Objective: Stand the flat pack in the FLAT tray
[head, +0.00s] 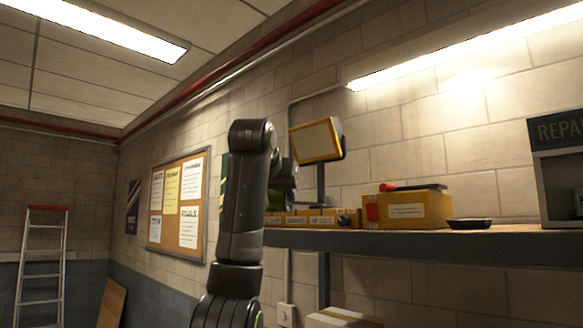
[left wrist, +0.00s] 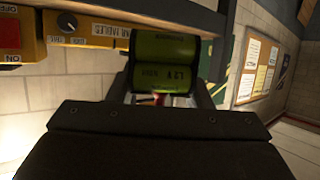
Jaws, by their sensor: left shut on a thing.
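A green pack of two cylindrical cells with dark print (left wrist: 162,78) sits between the fingers of my left gripper (left wrist: 165,62) in the left wrist view. My left gripper is shut on it. In the head view my left arm rises in the middle, and the gripper (head: 284,180) is at its right side, in front of the wall and near the yellow-framed screen. The pack is mostly hidden there by my arm. Yellow units with small labels (head: 318,217) stand on the shelf behind; I cannot tell which, if any, is the FLAT tray. My right gripper is not in view.
A dark shelf (head: 430,240) runs along the wall, holding a yellow box (head: 408,210), a dark dish (head: 469,224) and a repair cabinet (head: 560,170). A yellow-framed screen (head: 316,140) stands above it. A ladder (head: 42,262) and a notice board (head: 177,207) are at left.

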